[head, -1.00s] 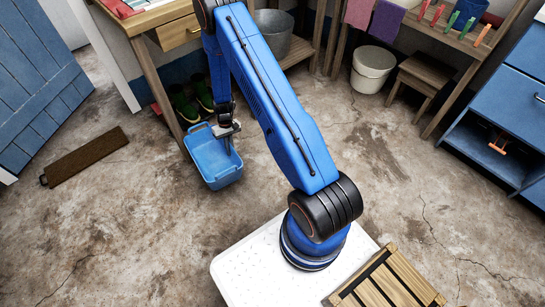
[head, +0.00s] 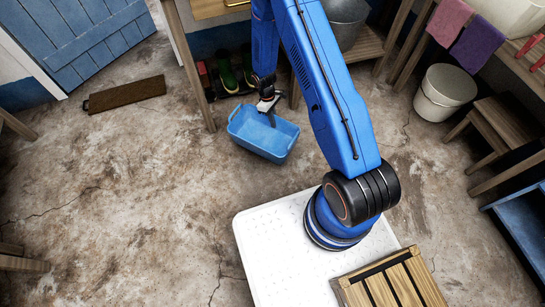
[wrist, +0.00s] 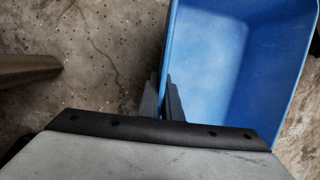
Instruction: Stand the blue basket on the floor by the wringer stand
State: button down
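The blue basket (head: 262,147) is an open rectangular tub, seen in the head view below the end of my arm, in front of the wooden table's leg. My gripper (head: 267,104) is at its far rim. In the wrist view my gripper's fingers (wrist: 163,100) are close together with the basket's side wall (wrist: 168,60) between them; the basket (wrist: 215,60) looks empty inside. Whether its bottom touches the floor I cannot tell. I cannot pick out a wringer on any stand in view.
Boots (head: 228,72) stand beneath the table at the back. A brown mat (head: 125,94) lies before the blue door (head: 80,35). A pale bucket (head: 444,92) and wooden stool (head: 505,125) are at right. A slatted wooden piece (head: 390,285) is at front. The left floor is largely clear.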

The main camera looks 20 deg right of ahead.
aim_at(269, 132)
jog(key=n, duration=0.1)
jog(key=a+n, duration=0.1)
jog(key=shift+s+n+h, duration=0.3)
jog(key=n, duration=0.1)
jog(key=a+n, duration=0.1)
jog(key=n+t, duration=0.1)
jog(key=n, duration=0.1)
jog(key=shift+s+a+f+h, duration=0.1)
jog(key=shift+s+a+h, duration=0.2)
jog(key=shift+a+h, duration=0.1)
jog(key=a+n, duration=0.1)
jog(key=n, duration=0.2)
jog(key=shift+s+a, duration=0.15)
jog(key=shift+a, duration=0.05)
jog(key=shift+a+f+t, duration=0.1)
jog(key=shift+f+t, duration=0.2)
jog(key=shift+f, duration=4.75)
jog(key=shift+f, duration=0.1)
jog(key=c, duration=2)
grip_release()
